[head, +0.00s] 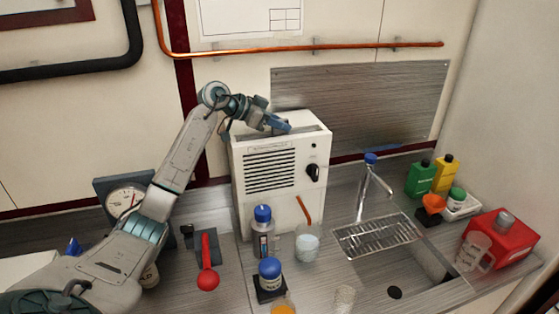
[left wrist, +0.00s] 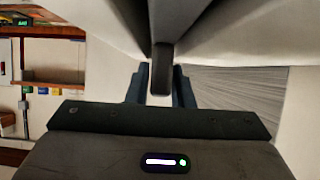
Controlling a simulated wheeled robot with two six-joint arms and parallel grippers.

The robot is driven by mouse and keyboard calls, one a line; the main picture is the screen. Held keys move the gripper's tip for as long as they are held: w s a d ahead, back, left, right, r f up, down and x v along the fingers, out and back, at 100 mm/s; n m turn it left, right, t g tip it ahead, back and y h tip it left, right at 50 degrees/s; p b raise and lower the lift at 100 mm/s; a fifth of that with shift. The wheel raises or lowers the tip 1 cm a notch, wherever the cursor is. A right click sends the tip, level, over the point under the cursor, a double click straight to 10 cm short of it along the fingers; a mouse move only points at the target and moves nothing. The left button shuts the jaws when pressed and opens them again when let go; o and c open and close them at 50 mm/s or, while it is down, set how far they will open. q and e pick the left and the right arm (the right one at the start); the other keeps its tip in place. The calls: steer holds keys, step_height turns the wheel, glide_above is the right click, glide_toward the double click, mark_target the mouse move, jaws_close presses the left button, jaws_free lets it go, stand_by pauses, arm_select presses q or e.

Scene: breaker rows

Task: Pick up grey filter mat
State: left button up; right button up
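The white slatted unit (head: 270,169) stands on the counter against the wall, with a long dark slot along its top. My left gripper (head: 283,124) is above this top, its fingers pointing down to the right. In the left wrist view, a dark grey bar (left wrist: 162,70) with a rounded end, probably the edge of the grey filter mat, lies between the two fingers of my left gripper (left wrist: 161,88). The fingers stand apart, one close along each side of it; whether they press on it cannot be told. The rest of the mat is hidden. My right gripper is not in view.
A capped bottle (head: 263,232) and a cup with an orange stick (head: 307,246) stand before the unit. A red-handled lever (head: 207,262) and a dial gauge (head: 125,202) are left.

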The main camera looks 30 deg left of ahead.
arm_select(q)
jaws_close()
steer(key=shift+r, duration=0.1)
